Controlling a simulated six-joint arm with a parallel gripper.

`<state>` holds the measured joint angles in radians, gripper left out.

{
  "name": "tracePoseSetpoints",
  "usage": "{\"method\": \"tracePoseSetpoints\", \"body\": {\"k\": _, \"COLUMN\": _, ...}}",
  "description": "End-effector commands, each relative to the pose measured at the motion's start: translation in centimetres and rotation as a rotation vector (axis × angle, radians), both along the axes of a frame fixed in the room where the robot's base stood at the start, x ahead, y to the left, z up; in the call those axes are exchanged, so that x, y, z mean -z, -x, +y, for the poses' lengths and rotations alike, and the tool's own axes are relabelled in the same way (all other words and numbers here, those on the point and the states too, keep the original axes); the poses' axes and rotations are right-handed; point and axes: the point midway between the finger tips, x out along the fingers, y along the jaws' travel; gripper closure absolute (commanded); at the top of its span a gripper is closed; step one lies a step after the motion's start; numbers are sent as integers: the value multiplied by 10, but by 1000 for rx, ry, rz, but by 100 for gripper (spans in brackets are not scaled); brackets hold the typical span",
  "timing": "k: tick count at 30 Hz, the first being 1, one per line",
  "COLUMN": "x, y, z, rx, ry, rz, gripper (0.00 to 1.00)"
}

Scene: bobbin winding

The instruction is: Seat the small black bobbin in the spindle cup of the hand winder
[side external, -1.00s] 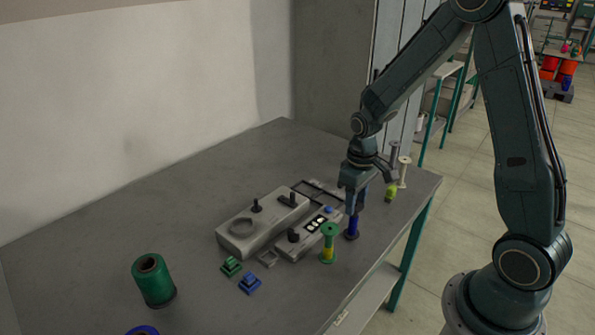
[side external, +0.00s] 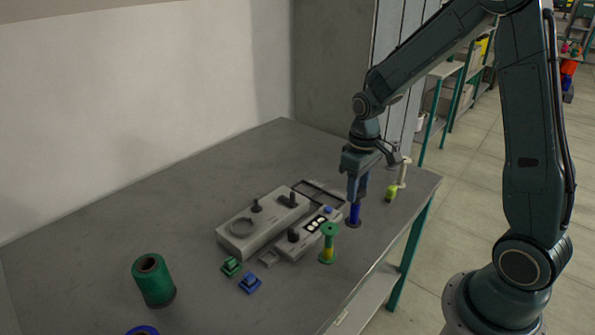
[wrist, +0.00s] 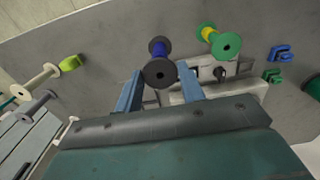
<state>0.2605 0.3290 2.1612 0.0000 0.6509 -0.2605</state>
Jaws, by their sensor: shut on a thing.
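The black bobbin (side external: 354,214), with black flanges and a dark blue winding, stands upright below my gripper (side external: 358,190). In the wrist view the bobbin (wrist: 159,68) sits between the tips of my gripper's fingers (wrist: 160,82), its round black flange facing the camera. My gripper is shut on it. The grey hand winder (side external: 262,222) lies to the left of the bobbin, with dark knobs and a round recess on top. I cannot tell which part is the spindle cup. In the wrist view my fingers and the bobbin hide part of the winder.
A green-and-yellow spool (side external: 328,245) stands close in front of the bobbin. A cream spool (side external: 403,172) and a lime piece (side external: 391,194) stand to the right; a grey spool (wrist: 37,104) shows in the wrist view. Small clips (side external: 249,283) and a green cone (side external: 154,280) are left-front.

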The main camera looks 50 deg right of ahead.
Motion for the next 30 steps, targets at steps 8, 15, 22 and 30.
{"method": "tracePoseSetpoints", "body": {"k": 8, "x": -2, "y": 0, "z": 0, "rx": 0, "ry": 0, "rz": 0, "gripper": 74}}
{"method": "tracePoseSetpoints", "body": {"k": 15, "x": -2, "y": -3, "z": 1, "rx": -6, "ry": 0, "rz": 0, "gripper": 74}}
{"method": "tracePoseSetpoints", "body": {"k": 22, "x": -7, "y": -25, "z": 10, "rx": -47, "ry": 0, "rz": 0, "gripper": 74}}
{"method": "tracePoseSetpoints", "body": {"k": 30, "x": -21, "y": -76, "z": 38, "rx": -153, "ry": 0, "rz": -2, "gripper": 74}}
